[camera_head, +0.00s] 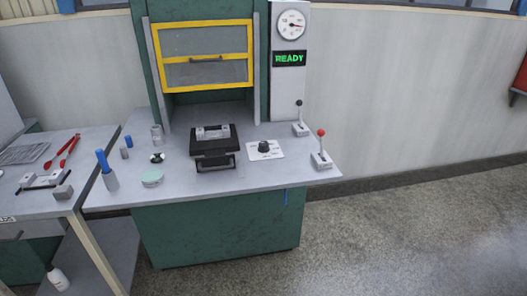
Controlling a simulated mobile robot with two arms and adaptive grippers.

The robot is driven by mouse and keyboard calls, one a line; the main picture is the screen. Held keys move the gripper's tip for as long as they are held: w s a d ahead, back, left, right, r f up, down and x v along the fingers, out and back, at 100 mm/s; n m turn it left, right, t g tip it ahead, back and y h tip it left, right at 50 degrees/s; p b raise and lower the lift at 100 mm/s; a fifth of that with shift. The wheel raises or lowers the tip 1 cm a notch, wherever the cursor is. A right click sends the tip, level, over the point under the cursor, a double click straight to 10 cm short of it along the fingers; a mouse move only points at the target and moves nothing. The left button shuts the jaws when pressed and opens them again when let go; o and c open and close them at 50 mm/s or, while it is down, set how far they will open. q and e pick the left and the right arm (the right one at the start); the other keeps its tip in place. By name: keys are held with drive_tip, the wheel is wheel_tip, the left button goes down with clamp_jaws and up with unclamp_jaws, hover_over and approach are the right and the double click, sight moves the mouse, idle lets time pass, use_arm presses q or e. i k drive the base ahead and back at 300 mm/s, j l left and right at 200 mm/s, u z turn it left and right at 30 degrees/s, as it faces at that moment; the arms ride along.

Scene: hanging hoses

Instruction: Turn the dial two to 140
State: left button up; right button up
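A black dial (264,147) sits on a white square plate (278,154) on the grey worktop of the green machine. Its scale marks and setting are too small to read. It is the only turnable dial I can make out. Neither of my grippers is in view.
A black fixture (214,160) stands left of the dial. To its right are a black-knobbed lever (300,117) and a red-knobbed lever (321,149). A yellow-framed guard (206,57) is above. A side table (50,190) with red tongs stands left. Floor at right is clear.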

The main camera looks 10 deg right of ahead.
sight(264, 146)
drive_tip(key=i+l, duration=0.15)
drive_tip(key=i, duration=0.3)
drive_tip(key=i+l+z, duration=0.15)
drive_tip(key=i, duration=0.35)
